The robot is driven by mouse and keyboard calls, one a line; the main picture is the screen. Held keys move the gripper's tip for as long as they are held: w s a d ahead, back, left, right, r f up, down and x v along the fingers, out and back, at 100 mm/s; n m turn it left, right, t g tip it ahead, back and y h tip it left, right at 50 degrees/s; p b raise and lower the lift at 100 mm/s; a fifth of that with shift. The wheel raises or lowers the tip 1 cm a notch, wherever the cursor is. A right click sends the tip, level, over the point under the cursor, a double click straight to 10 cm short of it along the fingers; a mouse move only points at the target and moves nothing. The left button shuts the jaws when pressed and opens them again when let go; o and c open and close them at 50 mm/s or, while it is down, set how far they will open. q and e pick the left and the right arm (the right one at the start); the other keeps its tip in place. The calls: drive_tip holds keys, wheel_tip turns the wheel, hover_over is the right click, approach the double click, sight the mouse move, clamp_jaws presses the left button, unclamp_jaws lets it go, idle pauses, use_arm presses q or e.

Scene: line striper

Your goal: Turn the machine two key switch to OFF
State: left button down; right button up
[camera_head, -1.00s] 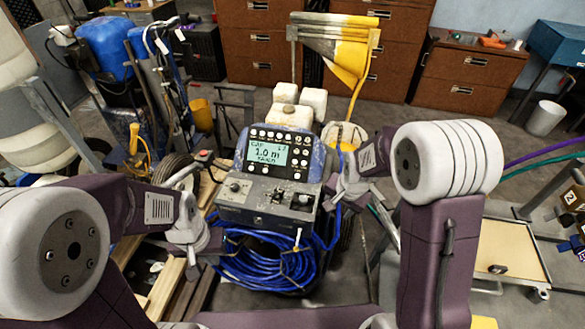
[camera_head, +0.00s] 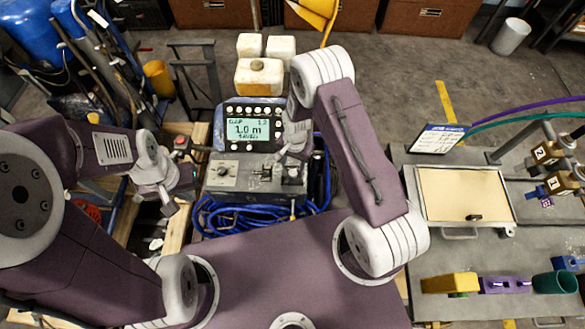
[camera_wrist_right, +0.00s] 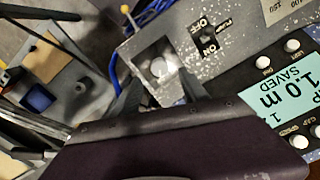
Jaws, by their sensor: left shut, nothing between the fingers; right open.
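The line striper's control console (camera_head: 247,150) stands in the middle of the head view, its display reading 1.0 m. Its lower grey panel (camera_head: 245,185) has a round control (camera_head: 223,171) at left, a small switch in the middle and a square recess at right. I cannot tell which control is the key switch. In the right wrist view the switch (camera_wrist_right: 207,38) is labelled PUMP, OFF and ON. My right gripper (camera_head: 292,160) is open over the panel's right end; its fingers (camera_wrist_right: 158,90) are near the recess (camera_wrist_right: 160,66). My left gripper (camera_head: 178,192) is shut and empty, left of the panel.
Blue hose (camera_head: 225,218) is coiled below the panel. White containers (camera_head: 258,77) stand behind the console. At right, a grey bench (camera_head: 405,170) holds a tan-topped panel (camera_head: 462,195), a tag marked 2 (camera_head: 548,152), another marked 1, and yellow, purple and green items.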

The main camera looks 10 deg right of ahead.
sight(293, 172)
wheel_tip(293, 172, down, 5)
drive_tip(key=shift+r+p, duration=0.1)
drive_tip(key=shift+p, duration=0.2)
drive_tip(key=shift+s+f, duration=0.1)
drive_tip(key=shift+f, duration=0.45)
clamp_jaws()
